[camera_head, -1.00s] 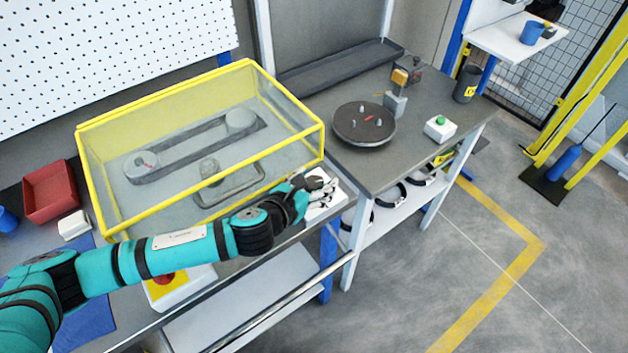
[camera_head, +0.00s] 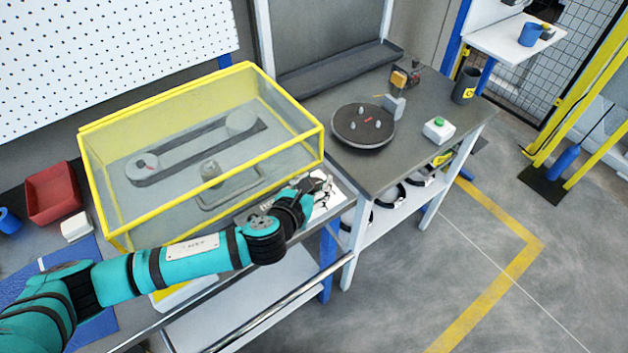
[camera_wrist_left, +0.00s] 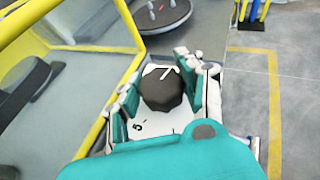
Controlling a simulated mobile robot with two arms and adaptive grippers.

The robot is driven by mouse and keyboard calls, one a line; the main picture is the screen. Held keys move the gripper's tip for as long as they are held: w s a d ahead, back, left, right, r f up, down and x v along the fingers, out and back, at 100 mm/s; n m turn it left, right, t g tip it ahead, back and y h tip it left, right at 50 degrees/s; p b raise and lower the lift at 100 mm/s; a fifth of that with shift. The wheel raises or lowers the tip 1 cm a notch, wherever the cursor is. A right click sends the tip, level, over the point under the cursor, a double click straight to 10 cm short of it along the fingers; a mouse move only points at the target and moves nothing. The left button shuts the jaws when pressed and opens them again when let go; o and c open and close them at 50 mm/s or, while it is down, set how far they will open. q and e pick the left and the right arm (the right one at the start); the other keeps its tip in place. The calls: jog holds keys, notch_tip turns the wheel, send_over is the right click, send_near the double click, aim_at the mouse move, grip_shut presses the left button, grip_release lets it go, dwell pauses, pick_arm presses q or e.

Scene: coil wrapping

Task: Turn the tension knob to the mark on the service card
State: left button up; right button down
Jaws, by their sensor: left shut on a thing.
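The tension knob (camera_wrist_left: 160,88) is black with a white pointer line, seen in the left wrist view. It sits on a white dial plate (camera_wrist_left: 176,122) with printed marks; a "5" shows at its lower left. My left gripper (camera_wrist_left: 158,92) is shut on the knob, one finger on each side. In the head view my left gripper (camera_head: 318,190) is at the bench's right front corner, beside the yellow-framed guard, and hides the knob. I cannot make out the service card in either view. My right gripper is not in view.
The clear guard box (camera_head: 322,140) with yellow edges stands close beside my left wrist, over a belt drive. A round turntable (camera_head: 350,138) with pins and a green-button box (camera_head: 438,129) are on the right bench. A red bin (camera_head: 50,192) is at far left.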

pick_arm(q)
jog(key=n+y+p, duration=0.1)
jog(key=n+t+y+p, duration=0.1)
jog(key=shift+d+r+n+y, duration=0.1)
jog(key=shift+r+n+y, duration=0.1)
jog(key=shift+n+y, duration=0.15)
jog(key=n+y+p, duration=0.1)
jog(key=n+y, duration=0.1)
jog(key=y, duration=0.1)
jog(key=shift+f+n+p, duration=0.1)
jog(key=shift+n+p, duration=0.15)
jog(key=shift+p, duration=0.15)
jog(key=shift+f+n+g+y+p, duration=0.1)
jog(key=shift+n+g+y+p, duration=0.4)
jog(key=shift+n+y, duration=1.6)
jog(key=shift+y, duration=0.25)
jog(key=o, duration=1.2)
jog(key=shift+c, duration=0.2)
